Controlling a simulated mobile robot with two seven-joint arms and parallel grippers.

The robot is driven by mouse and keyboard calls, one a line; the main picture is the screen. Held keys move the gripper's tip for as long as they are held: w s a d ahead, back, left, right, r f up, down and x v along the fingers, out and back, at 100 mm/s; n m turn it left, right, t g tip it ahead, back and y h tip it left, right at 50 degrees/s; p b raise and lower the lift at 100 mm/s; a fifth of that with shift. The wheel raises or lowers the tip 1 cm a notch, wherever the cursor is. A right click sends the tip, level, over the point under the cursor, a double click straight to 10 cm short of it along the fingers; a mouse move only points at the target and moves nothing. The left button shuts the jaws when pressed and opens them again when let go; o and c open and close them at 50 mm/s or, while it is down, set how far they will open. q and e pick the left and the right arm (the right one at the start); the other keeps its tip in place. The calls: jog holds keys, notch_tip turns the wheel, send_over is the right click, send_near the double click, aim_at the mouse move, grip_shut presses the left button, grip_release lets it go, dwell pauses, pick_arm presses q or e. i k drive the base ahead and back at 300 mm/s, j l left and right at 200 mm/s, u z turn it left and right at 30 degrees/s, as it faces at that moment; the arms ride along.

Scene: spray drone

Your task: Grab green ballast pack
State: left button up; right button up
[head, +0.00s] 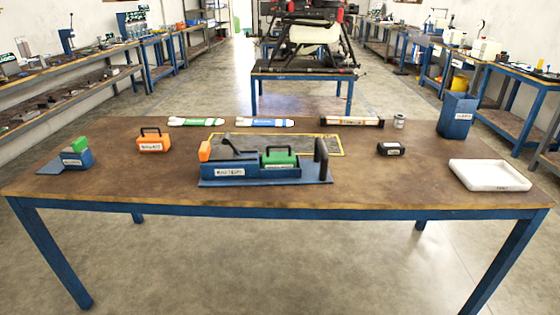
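A green block with a dark handle (280,158), which looks like the green ballast pack, sits in a blue fixture (211,182) at the front middle of the table. The fixture has a white label, a dark lever, an orange part at its left end and a dark upright at its right. The fixture's front wall hides the lower part of the green block. A smaller green piece (80,145) sits on a blue holder (77,161) at the left. Neither of my grippers shows in the head view.
On the table (400,188) are an orange handled pack (154,142), a black handled pack (390,149), a white tray (490,175), a blue bin (457,117), and a small can (399,121). Green, blue and orange long items line the back. A yellow-edged dark mat (325,146) lies behind the fixture.

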aim_at(270, 160)
jog(key=i+l+u, duration=0.2)
jog(key=l, duration=0.15)
jog(key=i+l+u, duration=0.25)
jog(key=l+u, duration=0.2)
jog(key=l, duration=0.25)
